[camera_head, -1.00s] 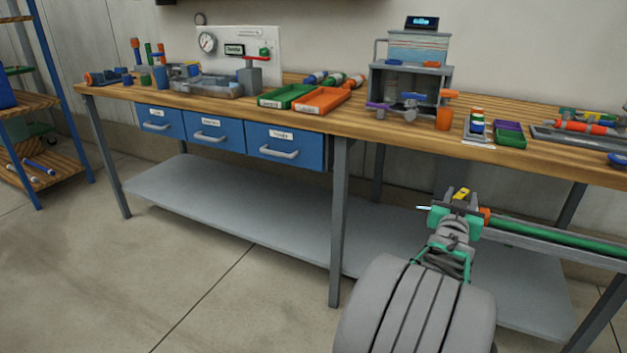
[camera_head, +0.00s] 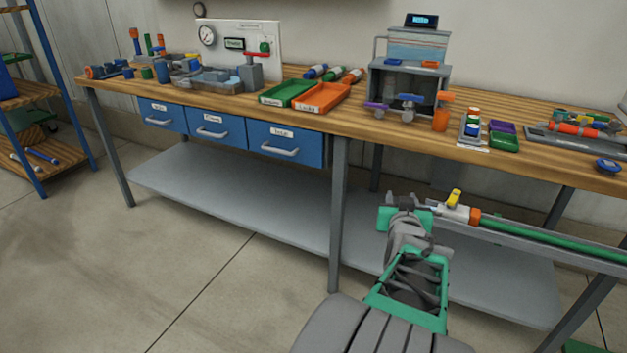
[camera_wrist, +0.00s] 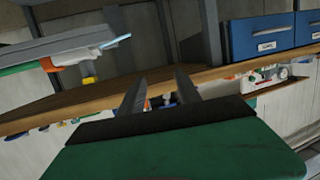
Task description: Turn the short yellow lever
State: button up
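The short yellow lever (camera_head: 454,198) stands up at a slant on a white valve body (camera_head: 457,213) at the left end of a pipe, in front of the bench. In the wrist view, which is turned over, the lever (camera_wrist: 90,80) hangs left of my fingers, beside an orange collar. My gripper (camera_head: 405,201) is just left of the valve in the head view, apart from the lever. In the wrist view its two dark fingers (camera_wrist: 161,82) are spread with nothing gripped between them.
The green pipe (camera_head: 550,237) with an orange collar (camera_head: 474,217) runs right along a grey rail. The wooden bench top (camera_head: 370,125) behind carries trays and fixtures. A bench leg (camera_head: 339,215) stands left of my arm. The floor at left is clear.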

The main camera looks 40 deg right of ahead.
jog(key=w+a+r+n+y+p, duration=0.1)
jog(key=w+a+r+y+p, duration=0.1)
jog(key=a, duration=0.4)
jog(key=w+a+r+n+y+p, duration=0.1)
jog(key=w+a+n+y+p, duration=0.1)
jog(key=w+a+p, duration=0.2)
jog(key=w+a+r+n+g+y+p, duration=0.1)
jog(key=w+a+r+y+p, duration=0.1)
jog(key=a, duration=0.7)
jog(key=shift+w+a+r+n+y+p, duration=0.3)
jog(key=shift+w+y+p, duration=0.25)
jog(key=shift+p, duration=0.7)
